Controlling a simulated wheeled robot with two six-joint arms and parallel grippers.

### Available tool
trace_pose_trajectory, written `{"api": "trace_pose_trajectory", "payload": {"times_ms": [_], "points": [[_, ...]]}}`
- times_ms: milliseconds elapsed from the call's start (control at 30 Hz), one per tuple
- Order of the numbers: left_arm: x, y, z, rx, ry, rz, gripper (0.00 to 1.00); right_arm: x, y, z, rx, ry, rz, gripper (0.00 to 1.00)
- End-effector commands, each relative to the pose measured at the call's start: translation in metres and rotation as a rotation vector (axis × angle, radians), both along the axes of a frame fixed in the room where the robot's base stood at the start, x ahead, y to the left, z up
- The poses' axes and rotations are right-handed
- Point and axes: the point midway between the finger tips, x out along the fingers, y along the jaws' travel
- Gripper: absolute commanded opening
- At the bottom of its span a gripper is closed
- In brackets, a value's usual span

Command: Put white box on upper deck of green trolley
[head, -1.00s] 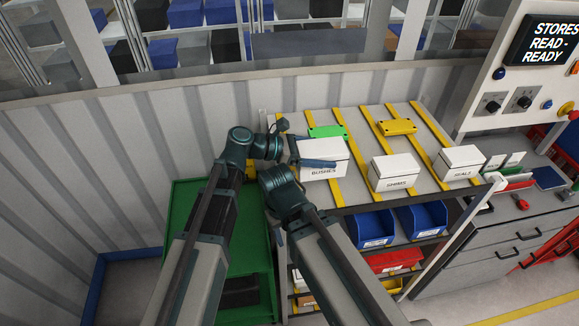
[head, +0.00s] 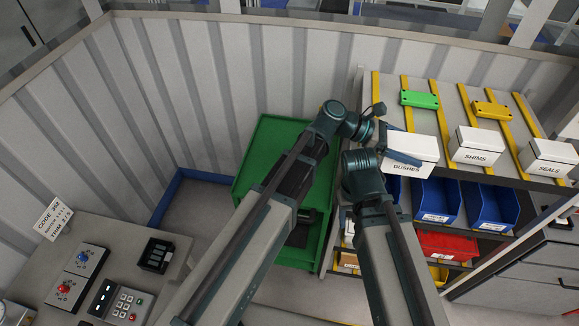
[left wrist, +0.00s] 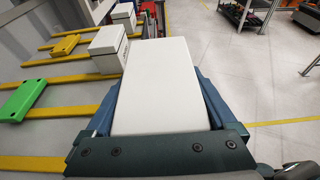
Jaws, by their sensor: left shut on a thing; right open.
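A white box marked BUSHES (head: 413,148) is in my left gripper (head: 394,138), at the left end of the shelf rack. One blue finger lies across its near side. It also fills the middle of the left wrist view (left wrist: 156,85), between both fingers (left wrist: 157,110). In the head view the box overlaps the rack's front edge; I cannot tell its height above the shelf.
White boxes marked SHIMS (head: 476,148) and SEALS (head: 548,157) stand on the rack's top, with a green part (head: 419,99) and a yellow part (head: 491,109) behind. Blue bins (head: 436,200) sit below. A grey control desk (head: 120,250) is at left; a wall runs behind the trolley.

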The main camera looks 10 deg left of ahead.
Motion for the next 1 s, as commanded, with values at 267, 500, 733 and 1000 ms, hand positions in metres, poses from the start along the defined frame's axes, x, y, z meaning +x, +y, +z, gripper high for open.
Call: {"api": "trace_pose_trajectory", "payload": {"times_ms": [267, 500, 733, 1000], "points": [[0.001, 0.000, -0.038, -0.002, 0.001, 0.000, 0.00, 0.001, 0.000, -0.038, -0.001, -0.001, 0.002, 0.50], [0.001, 0.000, -0.078, -0.002, 0.000, 0.000, 0.00, 0.001, 0.000, -0.079, 0.000, -0.002, 0.004, 0.50], [0.001, 0.000, -0.137, -0.002, 0.001, 0.000, 0.00, 0.001, 0.000, -0.137, -0.001, -0.003, 0.007, 0.50], [0.001, 0.000, -0.149, -0.002, 0.001, 0.000, 0.00, 0.001, 0.000, -0.149, -0.002, -0.003, 0.008, 0.50]]}}
